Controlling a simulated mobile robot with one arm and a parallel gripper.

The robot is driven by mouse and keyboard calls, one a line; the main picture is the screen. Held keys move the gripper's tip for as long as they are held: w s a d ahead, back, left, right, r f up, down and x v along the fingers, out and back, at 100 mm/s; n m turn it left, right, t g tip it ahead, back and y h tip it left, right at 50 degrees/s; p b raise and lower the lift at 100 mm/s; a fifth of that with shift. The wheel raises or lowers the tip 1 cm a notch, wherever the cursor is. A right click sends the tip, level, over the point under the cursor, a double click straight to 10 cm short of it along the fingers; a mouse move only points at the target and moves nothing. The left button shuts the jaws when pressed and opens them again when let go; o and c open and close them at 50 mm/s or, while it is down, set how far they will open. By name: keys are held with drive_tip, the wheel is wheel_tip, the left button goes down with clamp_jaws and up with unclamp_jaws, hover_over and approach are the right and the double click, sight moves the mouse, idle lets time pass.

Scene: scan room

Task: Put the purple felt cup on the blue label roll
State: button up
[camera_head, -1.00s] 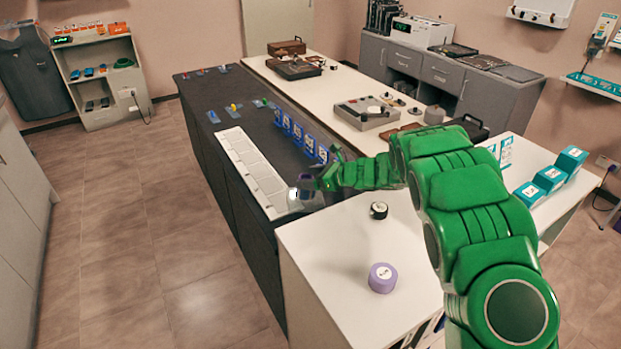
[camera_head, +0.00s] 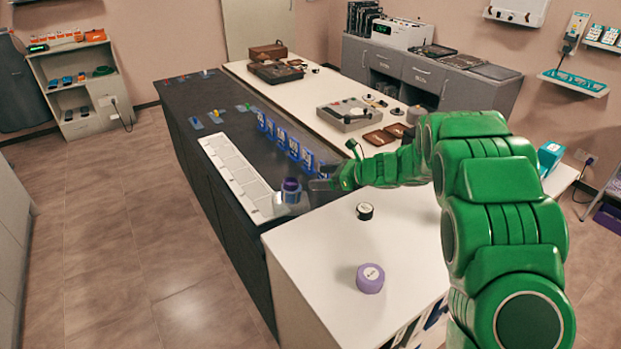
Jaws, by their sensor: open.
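A small dark purple cup-like object (camera_head: 291,185), which looks like the purple felt cup, is upright at the near end of the dark counter. It appears to sit on a low bluish-grey thing (camera_head: 291,197); I cannot tell whether that is the blue label roll. My gripper (camera_head: 316,184) is open and just right of the purple object. It looks empty, with a small gap to the object. Its fingertips are small and partly blurred against the counter.
A white compartment tray (camera_head: 237,172) runs along the counter's left edge, with several blue labelled boxes (camera_head: 285,140) behind. On the white near table (camera_head: 320,258) stand a lavender round piece (camera_head: 370,279) and a black one (camera_head: 365,211). Open floor lies left.

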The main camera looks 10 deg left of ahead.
drive_tip(key=shift+v, duration=0.95)
drive_tip(key=shift+s+r, duration=0.1)
drive_tip(key=s+d+r+n+g+h, duration=0.1)
drive_tip(key=s+d+r+n+h, duration=0.2)
drive_tip(key=s, duration=0.6)
drive_tip(key=s+d+r+n+g+h, duration=0.1)
drive_tip(key=s+d+r+n+g, duration=0.3)
drive_tip(key=s, duration=0.6)
drive_tip(key=s+d+r+n+t+h, duration=0.1)
drive_tip(key=s+d+r+n+h, duration=0.15)
drive_tip(key=s+n, duration=0.45)
drive_tip(key=s+d+n+h, duration=0.2)
drive_tip(key=s+d, duration=0.3)
drive_tip(key=s, duration=0.3)
drive_tip(key=s+d+r+n+h, duration=0.1)
drive_tip(key=s+d+n+h, duration=0.1)
drive_tip(key=s+d, duration=0.4)
drive_tip(key=s+d+n+h, duration=0.2)
drive_tip(key=s+d, duration=0.3)
drive_tip(key=s, duration=0.7)
drive_tip(key=shift+s+d+r+n+g+h, duration=0.2)
drive_tip(key=shift+d+r+n+g+h, duration=0.1)
drive_tip(key=shift+d+r+g+h, duration=0.1)
